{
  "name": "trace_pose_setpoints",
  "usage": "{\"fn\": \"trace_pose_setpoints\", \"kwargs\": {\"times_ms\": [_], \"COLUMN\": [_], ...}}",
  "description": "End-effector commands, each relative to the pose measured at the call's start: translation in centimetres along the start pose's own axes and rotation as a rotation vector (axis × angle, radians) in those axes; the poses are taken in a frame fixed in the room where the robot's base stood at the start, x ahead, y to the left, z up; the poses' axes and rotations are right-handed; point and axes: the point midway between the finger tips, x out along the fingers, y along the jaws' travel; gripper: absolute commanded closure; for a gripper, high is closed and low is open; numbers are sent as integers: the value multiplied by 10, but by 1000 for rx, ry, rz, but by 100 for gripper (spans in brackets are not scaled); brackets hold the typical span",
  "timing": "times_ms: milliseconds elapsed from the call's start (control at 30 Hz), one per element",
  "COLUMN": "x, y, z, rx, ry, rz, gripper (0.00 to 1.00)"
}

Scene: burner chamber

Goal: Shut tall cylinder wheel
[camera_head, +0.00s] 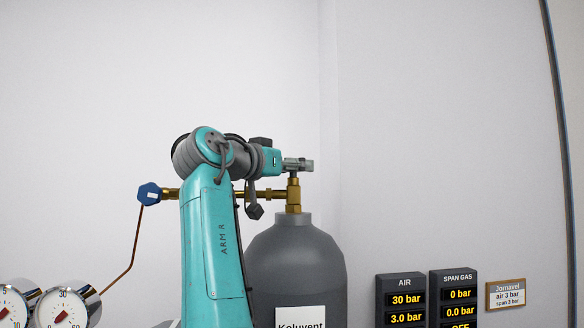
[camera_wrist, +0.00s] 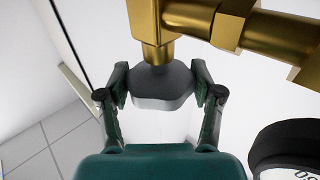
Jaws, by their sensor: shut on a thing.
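The tall dark grey gas cylinder (camera_head: 297,262) stands behind my teal arm, which hides its left side. A brass valve (camera_head: 294,192) rises from its neck and also fills the top of the wrist view (camera_wrist: 150,22). The grey lobed wheel (camera_wrist: 162,88) sits on the valve's stem. My gripper (camera_wrist: 161,92) is shut on the wheel, with one dark green finger at each side of it. In the head view my gripper (camera_head: 297,164) is at the valve's top, and the wheel is hard to tell from the fingers there.
A brass fitting with a blue hex knob (camera_head: 149,194) and a copper pipe lie left of my arm. Round gauges (camera_head: 67,308) are at lower left. AIR (camera_head: 401,299) and SPAN GAS (camera_head: 454,297) displays stand right of the cylinder. A dark-rimmed gauge (camera_wrist: 288,146) is close at right in the wrist view.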

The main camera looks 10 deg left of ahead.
Motion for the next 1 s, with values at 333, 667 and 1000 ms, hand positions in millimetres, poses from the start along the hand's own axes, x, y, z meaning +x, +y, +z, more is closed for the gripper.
{"fn": "trace_pose_setpoints", "kwargs": {"times_ms": [333, 667, 1000], "x": [0, -5, -63], "y": [0, -1, -1], "z": [0, 0, 0], "rx": [0, 0, 1], "ry": [0, 0, 0], "rz": [-1, -2, -4], "gripper": [9, 9, 9]}}
